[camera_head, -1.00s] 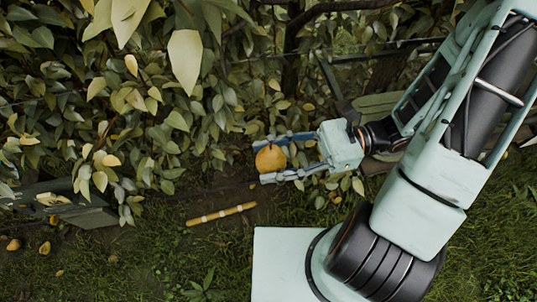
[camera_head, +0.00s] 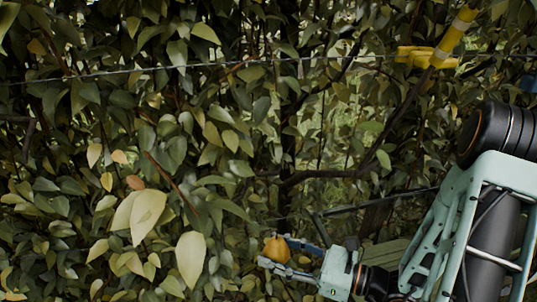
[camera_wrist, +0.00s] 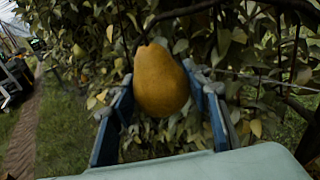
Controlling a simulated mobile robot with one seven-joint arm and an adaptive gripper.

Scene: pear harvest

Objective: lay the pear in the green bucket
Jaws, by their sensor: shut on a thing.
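The pear (camera_head: 277,250) is yellow-orange and sits between the blue fingers of my gripper (camera_head: 280,252), low in the head view in front of the leaves. In the wrist view the pear (camera_wrist: 161,80) is large and upright, with a finger of my gripper (camera_wrist: 160,95) on each side. My gripper is shut on it. The stem end is at the top, close to a thin dark branch; I cannot tell whether they are joined. I see no green bucket in the current views.
Dense leaves fill most of the head view, with a wire (camera_head: 180,68) across them. A yellow object (camera_head: 428,57) is at the upper right. In the wrist view, a brown path (camera_wrist: 22,135) and grass lie to the left.

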